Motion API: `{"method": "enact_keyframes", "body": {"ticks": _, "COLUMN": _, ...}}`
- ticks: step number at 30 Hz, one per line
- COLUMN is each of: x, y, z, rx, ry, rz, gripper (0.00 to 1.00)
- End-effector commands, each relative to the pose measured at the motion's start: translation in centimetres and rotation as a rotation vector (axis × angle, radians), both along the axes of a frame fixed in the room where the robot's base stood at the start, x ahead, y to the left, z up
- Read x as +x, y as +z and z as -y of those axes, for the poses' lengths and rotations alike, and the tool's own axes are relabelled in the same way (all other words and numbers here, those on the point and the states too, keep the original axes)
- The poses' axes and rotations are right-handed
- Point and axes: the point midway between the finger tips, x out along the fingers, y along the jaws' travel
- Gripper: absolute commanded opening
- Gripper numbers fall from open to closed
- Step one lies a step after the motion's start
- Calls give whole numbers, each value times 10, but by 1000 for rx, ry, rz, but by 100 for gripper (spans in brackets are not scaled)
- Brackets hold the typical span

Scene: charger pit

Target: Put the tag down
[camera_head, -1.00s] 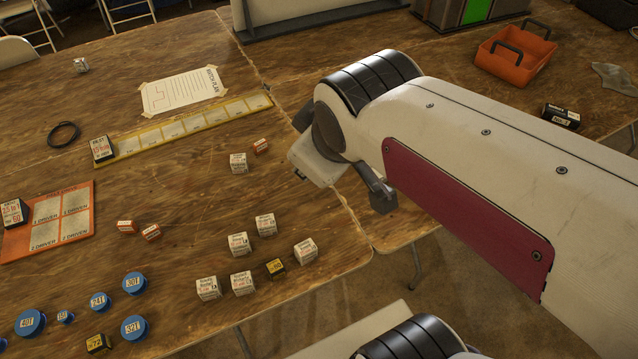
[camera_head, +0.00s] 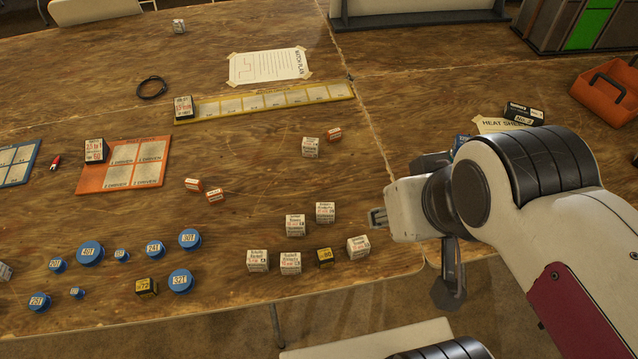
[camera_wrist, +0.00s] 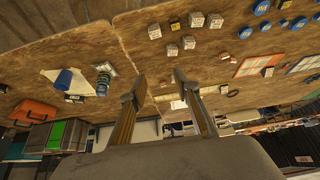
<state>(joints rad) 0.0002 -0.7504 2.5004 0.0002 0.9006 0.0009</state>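I cannot tell which object is the tag. Candidates are a black block with a white label (camera_head: 523,113) by the heat sheet, a black-and-white block (camera_head: 184,107) at the left end of the yellow strip, and a similar one (camera_head: 96,151) on the orange board. My gripper (camera_head: 378,217) is above the table's right part, just right of the white cube group. In the wrist view its fingers (camera_wrist: 158,78) are apart, with nothing visible between them. A black block (camera_wrist: 75,98) lies by the heat sheet in that view.
The yellow strip (camera_head: 268,101) lies below the match plan (camera_head: 270,66). White cubes (camera_head: 295,225) and blue discs (camera_head: 154,248) stand near the front. The heat sheet (camera_head: 489,126) is partly hidden by my arm. An orange tote (camera_head: 612,92) is at right. Mid-table has bare wood.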

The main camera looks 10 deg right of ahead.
Motion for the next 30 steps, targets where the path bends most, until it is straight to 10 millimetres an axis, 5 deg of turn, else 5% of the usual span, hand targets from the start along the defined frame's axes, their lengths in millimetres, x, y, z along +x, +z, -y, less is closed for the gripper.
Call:
{"method": "enact_keyframes", "body": {"ticks": 11, "x": 20, "y": 4, "z": 5, "rx": -26, "ry": 6, "rz": 21, "gripper": 31}}
{"method": "enact_keyframes", "body": {"ticks": 30, "x": 166, "y": 19, "z": 15, "rx": -174, "ry": 101, "rz": 184, "gripper": 31}}
